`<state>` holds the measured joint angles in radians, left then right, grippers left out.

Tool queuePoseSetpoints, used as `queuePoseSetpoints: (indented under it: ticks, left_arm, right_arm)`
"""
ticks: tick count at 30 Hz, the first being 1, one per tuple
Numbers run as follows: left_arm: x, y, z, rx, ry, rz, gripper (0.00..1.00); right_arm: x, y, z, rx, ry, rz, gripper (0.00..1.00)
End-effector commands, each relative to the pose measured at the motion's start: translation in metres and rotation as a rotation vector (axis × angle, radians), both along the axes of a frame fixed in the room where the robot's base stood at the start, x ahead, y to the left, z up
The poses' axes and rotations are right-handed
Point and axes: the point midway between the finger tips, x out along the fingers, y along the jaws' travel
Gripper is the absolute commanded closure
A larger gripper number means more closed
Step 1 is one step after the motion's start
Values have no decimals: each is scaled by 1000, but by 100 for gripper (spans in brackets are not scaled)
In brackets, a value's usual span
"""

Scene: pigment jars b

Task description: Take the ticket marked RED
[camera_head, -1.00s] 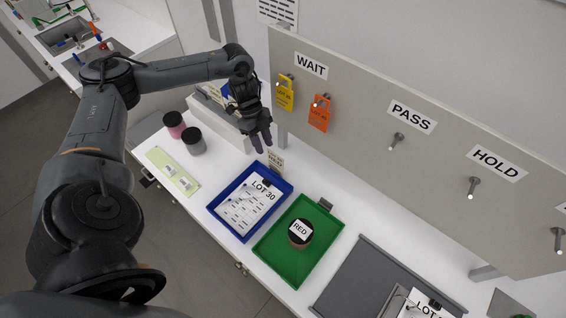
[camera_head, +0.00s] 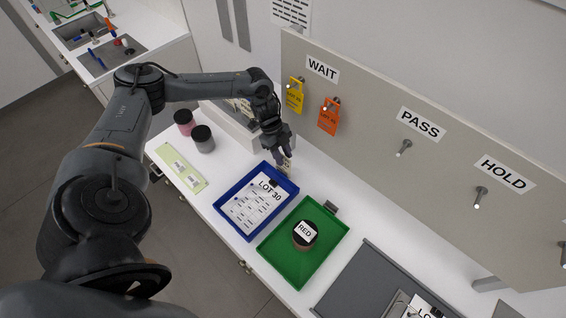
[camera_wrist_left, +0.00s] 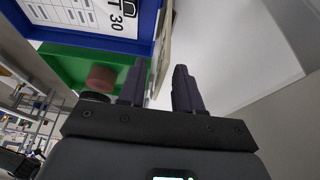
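A white label reading RED (camera_head: 305,230) lies on the dark lid of a jar (camera_head: 303,243) in the green tray (camera_head: 285,271). A small beige card (camera_head: 286,170) with print too small to read stands at the back edge of the blue tray. My left gripper (camera_head: 286,153) is at this card and partly covers it. In the left wrist view its two fingers (camera_wrist_left: 158,88) are apart, with a beige edge (camera_wrist_left: 164,42) just beyond them. I cannot tell whether they touch the card. My right gripper is not in view.
The blue tray (camera_head: 227,222) holds a LOT 30 sheet (camera_head: 252,207). Yellow (camera_head: 295,97) and orange (camera_head: 328,120) tags hang under WAIT on the board (camera_head: 375,95). Pink (camera_head: 184,120) and grey (camera_head: 203,142) jars stand left. A grey mat (camera_head: 350,283) lies right.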

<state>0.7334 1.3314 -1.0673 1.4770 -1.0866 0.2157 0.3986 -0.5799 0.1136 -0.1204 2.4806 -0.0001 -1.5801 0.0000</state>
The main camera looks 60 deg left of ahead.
Motion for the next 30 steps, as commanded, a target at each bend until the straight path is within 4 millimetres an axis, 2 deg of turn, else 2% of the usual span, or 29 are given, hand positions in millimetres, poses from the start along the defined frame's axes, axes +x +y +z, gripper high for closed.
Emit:
queuePoseSetpoints:
  ticks: [6, 14, 16, 21, 30]
  left_arm:
    - [2, -8, -19, -1, 0, 1, 66]
    - [2, -9, -22, 0, 0, 0, 66]
    - [2, -8, -22, -1, 0, 0, 72]
    - [2, -8, -22, -1, 0, 0, 98]
    - [2, -8, -21, -1, 0, 0, 100]
  right_arm:
    - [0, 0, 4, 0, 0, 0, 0]
    - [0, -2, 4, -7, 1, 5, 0]
    - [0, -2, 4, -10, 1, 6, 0]
    - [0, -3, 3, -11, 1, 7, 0]
    - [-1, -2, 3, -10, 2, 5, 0]
